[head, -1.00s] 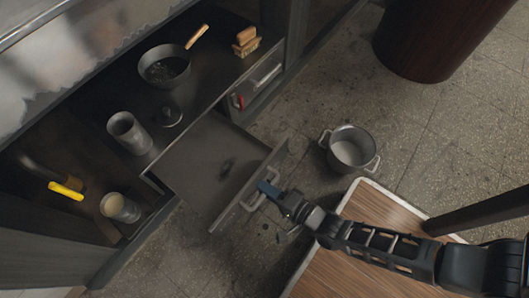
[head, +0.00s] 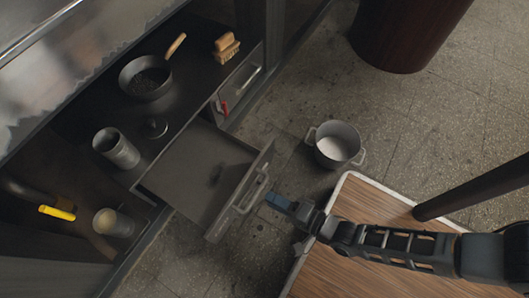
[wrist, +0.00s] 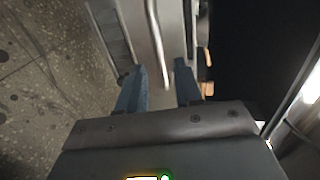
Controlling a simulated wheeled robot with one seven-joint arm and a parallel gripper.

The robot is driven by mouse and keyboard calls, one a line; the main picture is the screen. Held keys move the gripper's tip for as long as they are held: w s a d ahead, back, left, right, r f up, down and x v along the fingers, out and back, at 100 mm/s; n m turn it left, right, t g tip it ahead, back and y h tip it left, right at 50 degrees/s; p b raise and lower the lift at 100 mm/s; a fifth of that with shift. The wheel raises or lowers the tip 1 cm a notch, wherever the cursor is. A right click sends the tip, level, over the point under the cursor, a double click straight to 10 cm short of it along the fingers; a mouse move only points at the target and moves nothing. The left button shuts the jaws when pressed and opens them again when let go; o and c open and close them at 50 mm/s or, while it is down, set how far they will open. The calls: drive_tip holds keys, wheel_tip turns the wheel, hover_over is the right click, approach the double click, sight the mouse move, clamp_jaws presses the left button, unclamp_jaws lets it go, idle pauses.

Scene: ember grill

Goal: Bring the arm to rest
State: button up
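My gripper (head: 272,199) is just in front of the pulled-out drawer (head: 196,168), on the handle's right in the head view. In the wrist view my gripper's two blue fingers (wrist: 160,68) are spread apart with nothing held. The drawer's handle (head: 248,193) is a pale bar on its front panel. In the wrist view the handle (wrist: 154,40) lies beyond and between the fingertips. In the head view a small gap shows between fingers and handle. My arm stretches in from the right, over the wooden top.
A grey pot (head: 337,146) stands on the floor near the wooden top (head: 345,250). A dark post (head: 475,189) stands at right.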

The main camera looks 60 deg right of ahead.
drive_tip(key=shift+v, duration=0.85)
drive_tip(key=s+r+n+p, duration=0.2)
drive_tip(key=r+n+p, duration=0.4)
drive_tip(key=r, duration=1.4)
drive_tip(key=s+r+n+p, duration=0.3)
drive_tip(key=r+n+p, duration=0.3)
drive_tip(key=r+p, duration=0.5)
drive_tip(key=s+r+n+p, duration=0.2)
drive_tip(key=r+n+p, duration=0.4)
drive_tip(key=r, duration=2.3)
drive_tip(key=p, duration=0.3)
drive_tip(key=shift+s+a+r+g+p, duration=0.15)
drive_tip(key=shift+s+r+g+p, duration=0.1)
drive_tip(key=shift+s+g+p, duration=0.15)
